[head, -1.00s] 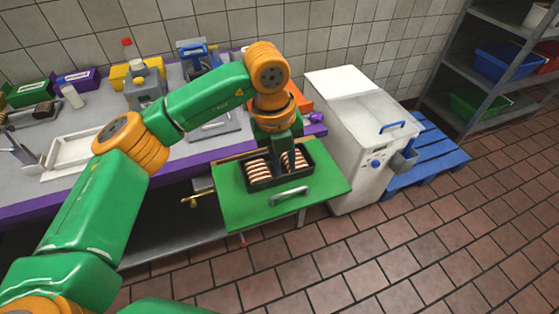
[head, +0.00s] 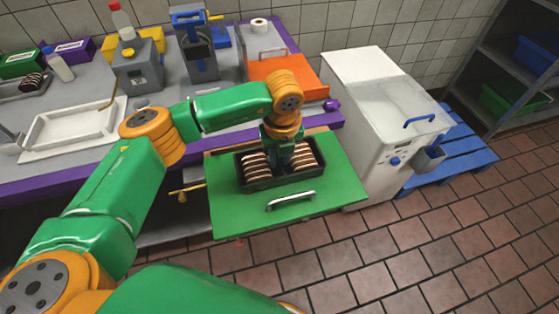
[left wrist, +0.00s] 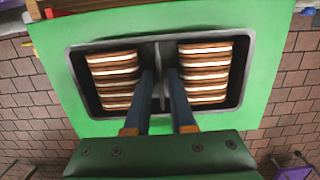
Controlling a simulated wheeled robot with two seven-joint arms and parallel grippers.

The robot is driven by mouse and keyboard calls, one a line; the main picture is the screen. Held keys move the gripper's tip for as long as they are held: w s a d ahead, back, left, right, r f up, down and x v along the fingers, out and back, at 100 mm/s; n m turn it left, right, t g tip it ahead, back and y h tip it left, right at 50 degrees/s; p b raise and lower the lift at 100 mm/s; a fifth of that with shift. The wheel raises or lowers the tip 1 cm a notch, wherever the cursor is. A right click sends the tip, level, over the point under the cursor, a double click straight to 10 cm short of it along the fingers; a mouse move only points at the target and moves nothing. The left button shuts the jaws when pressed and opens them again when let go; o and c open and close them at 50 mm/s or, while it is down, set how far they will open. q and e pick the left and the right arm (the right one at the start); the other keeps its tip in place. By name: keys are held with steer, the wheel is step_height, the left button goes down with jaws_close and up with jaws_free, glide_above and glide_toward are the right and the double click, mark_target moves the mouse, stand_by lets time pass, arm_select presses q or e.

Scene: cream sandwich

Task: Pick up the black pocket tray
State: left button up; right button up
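The black pocket tray (head: 270,183) rests on the pulled-out green board in the head view. It has two pockets with a divider between, each holding a row of brown-and-cream sandwiches (head: 305,156). In the left wrist view the tray (left wrist: 88,98) fills the upper middle. My left gripper (left wrist: 160,72) points down at the tray's middle, one finger on each side of the divider. A narrow gap shows between the fingers and the divider, so it looks open. In the head view the left gripper (head: 285,158) is partly hidden by its own wrist. My right gripper is not in view.
The green board (head: 330,190) has a metal handle (head: 291,200) at its front. A grey counter with purple edge holds a white tray (head: 72,133), an orange board (head: 285,78) and dispensers. A white machine (head: 375,120) stands right. The tiled floor in front is clear.

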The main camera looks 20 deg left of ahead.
arm_select(q)
jaws_close()
